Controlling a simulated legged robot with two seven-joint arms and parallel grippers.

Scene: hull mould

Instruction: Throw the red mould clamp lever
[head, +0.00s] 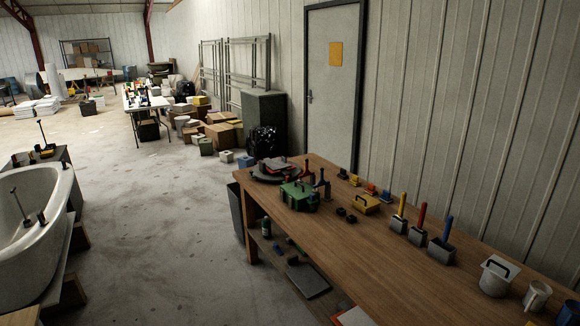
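A wooden workbench (340,235) runs along the wall at the right. Three upright handles stand in a row on it, each rising from a grey block-like base: yellow (402,205), red (421,214) and blue (447,228). The red handle is in the middle and stands roughly upright; it looks like the red clamp lever, though I cannot tell its mechanism. A white hull-shaped mould (35,235) stands at the left edge, with a thin grey rod and small dark parts on it. Neither of my grippers shows in the head view.
The bench also holds a green case (299,196), a yellow box (366,204), a white lidded pot (495,277) and mugs. A dark bin (236,210) stands at its left end. Boxes line the wall farther back. The concrete floor (160,230) between mould and bench is clear.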

